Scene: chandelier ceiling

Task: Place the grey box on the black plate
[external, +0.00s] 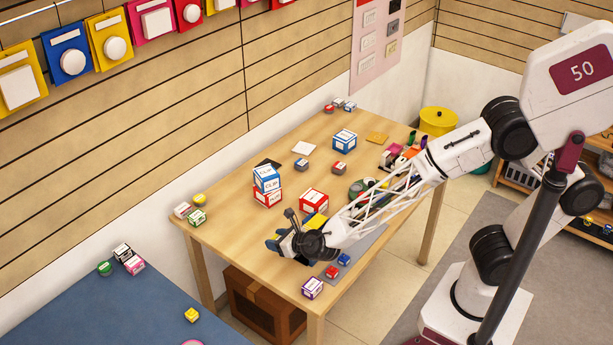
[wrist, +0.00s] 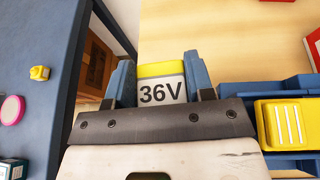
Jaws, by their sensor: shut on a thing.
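My gripper (external: 276,242) is low over the front left edge of the table. In the wrist view its two blue fingers (wrist: 160,82) are shut on a box with a yellow top and a pale grey face marked 36V (wrist: 162,88). The held box is hard to make out in the external view. A flat black plate (external: 268,162) lies near the wall, partly hidden behind a blue-and-white box stacked on a red-and-white one (external: 267,197). A small dark grey box (external: 302,165) sits right of the plate; I cannot tell which box the task means.
A red-and-white box (external: 314,201) stands behind my gripper. A white card (external: 304,148) and a blue box (external: 344,141) are farther back. Several small boxes lie around the wooden table (external: 236,215). A blue table (external: 150,315) is at lower left.

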